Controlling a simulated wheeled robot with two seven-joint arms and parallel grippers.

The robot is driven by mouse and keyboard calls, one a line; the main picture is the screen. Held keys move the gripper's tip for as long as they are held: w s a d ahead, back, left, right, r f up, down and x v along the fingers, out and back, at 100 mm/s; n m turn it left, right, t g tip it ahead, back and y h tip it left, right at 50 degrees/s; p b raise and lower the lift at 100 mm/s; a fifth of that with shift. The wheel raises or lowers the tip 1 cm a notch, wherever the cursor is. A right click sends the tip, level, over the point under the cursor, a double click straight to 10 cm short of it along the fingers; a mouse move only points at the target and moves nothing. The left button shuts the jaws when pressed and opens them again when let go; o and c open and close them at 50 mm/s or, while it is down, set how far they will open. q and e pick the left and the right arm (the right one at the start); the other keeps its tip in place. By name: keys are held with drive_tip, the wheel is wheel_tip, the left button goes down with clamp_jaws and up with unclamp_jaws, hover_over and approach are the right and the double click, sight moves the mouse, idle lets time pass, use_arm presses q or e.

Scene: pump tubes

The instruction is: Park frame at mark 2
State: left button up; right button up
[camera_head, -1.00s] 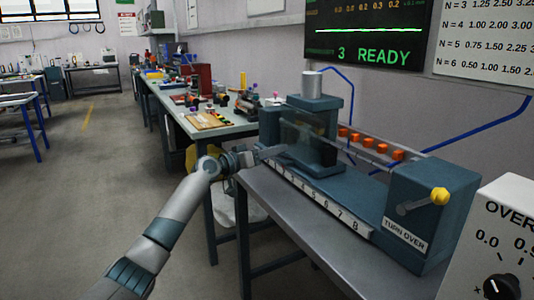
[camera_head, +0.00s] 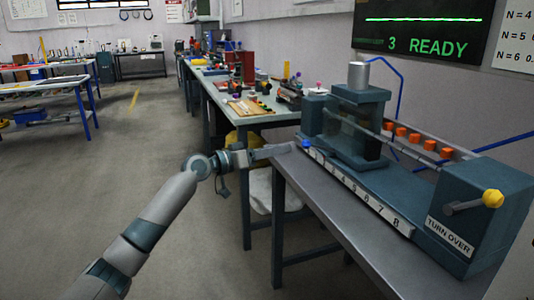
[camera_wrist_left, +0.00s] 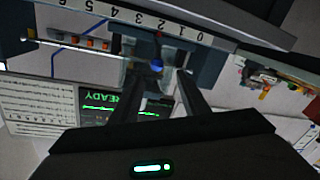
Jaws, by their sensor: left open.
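The frame (camera_head: 362,111) is a teal upright carriage with a metal cylinder on top. It stands on the teal bed, behind a white scale strip (camera_head: 362,196) with numbered marks. I cannot tell exactly which mark it stands at. A small blue knob (camera_head: 306,145) shows near the low end of the scale. My left gripper (camera_head: 288,149) is open and empty, just left of this knob and apart from the frame. In the left wrist view the knob (camera_wrist_left: 157,66) appears between and beyond the open fingertips (camera_wrist_left: 157,76). My right gripper is out of view.
A teal end block (camera_head: 462,215) labelled TURN OVER carries a yellow-knobbed crank (camera_head: 492,199). Orange blocks (camera_head: 415,138) line a rail behind the frame. The wall screen (camera_head: 425,25) reads 3 READY.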

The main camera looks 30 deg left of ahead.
use_arm(q)
drive_tip(key=shift+v, duration=1.4)
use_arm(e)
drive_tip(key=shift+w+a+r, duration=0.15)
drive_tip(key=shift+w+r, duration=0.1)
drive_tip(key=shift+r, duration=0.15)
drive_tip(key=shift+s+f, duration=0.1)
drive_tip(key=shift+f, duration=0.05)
